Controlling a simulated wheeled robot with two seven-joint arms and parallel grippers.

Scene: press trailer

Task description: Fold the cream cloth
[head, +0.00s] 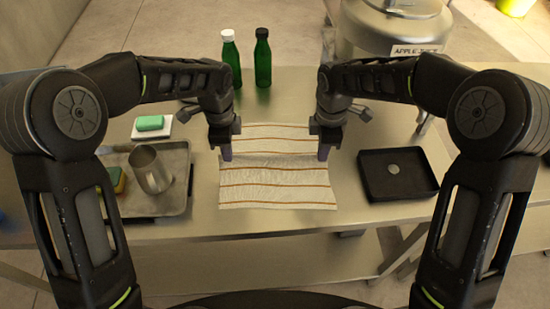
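The cream cloth (277,190) with brown stripes lies on the metal table in the middle of the head view. A crease or raised line runs across it between my two grippers, with a shaded band below. My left gripper (226,154) points down at the cloth's left edge. My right gripper (324,152) points down at its right edge. Both are level with the crease. The fingertips are dark and small, so I cannot tell whether they pinch the cloth.
A metal tray (150,204) holding a metal cup (151,169) and a sponge (117,180) is left. A green soap bar (150,123) lies on a white dish behind it. A black tray (398,190) is right. Two green bottles (231,62) (263,60) stand behind the cloth.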

